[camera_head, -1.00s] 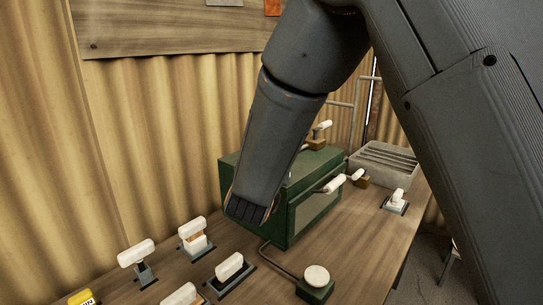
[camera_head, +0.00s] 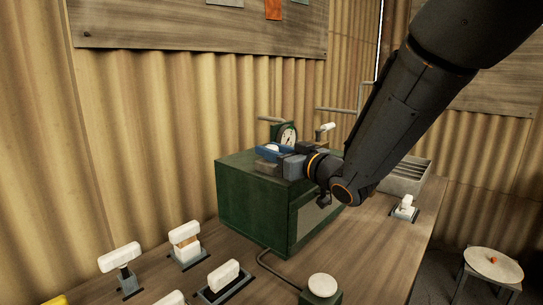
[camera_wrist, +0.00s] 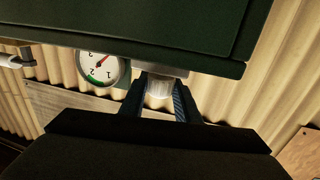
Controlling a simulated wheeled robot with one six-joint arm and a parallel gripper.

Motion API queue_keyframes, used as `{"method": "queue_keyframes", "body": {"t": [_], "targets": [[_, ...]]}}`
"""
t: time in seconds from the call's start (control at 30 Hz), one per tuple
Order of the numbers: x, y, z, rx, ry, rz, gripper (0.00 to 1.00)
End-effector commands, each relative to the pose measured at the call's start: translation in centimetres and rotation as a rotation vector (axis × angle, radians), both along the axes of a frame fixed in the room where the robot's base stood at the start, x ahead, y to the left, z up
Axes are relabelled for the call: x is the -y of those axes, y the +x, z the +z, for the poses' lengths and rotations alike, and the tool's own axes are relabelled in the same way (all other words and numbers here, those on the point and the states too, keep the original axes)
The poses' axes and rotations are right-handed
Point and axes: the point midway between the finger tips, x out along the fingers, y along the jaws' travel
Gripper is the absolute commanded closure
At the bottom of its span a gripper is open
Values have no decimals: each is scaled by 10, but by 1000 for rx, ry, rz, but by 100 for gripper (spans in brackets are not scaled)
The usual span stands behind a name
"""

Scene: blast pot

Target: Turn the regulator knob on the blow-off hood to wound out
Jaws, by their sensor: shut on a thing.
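The blow-off hood is a dark green box (camera_head: 250,200) on the bench; its dark green side also fills the top of the wrist view (camera_wrist: 130,22). The regulator knob (camera_wrist: 159,88) is pale and ridged, and sits between my two fingers in the wrist view. In the head view only a small white part of it (camera_head: 272,148) shows past the fingers. My gripper (camera_wrist: 162,98) is shut on the knob, above the hood's top in the head view (camera_head: 272,158). A round pressure gauge (camera_head: 288,136) with a red needle (camera_wrist: 103,68) stands beside the knob.
Several white-handled switches (camera_head: 187,243) line the bench front. A round white button (camera_head: 322,285) is in front of the hood. A grey slotted tray (camera_head: 407,175) and another white-handled switch (camera_head: 404,207) stand right. A corrugated wall (camera_head: 150,140) rises behind.

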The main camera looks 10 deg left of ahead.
Motion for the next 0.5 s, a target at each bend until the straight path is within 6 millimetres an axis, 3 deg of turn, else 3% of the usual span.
{"method": "queue_keyframes", "body": {"t": [0.5], "targets": [[0,2,3,4,3,304,93]]}}
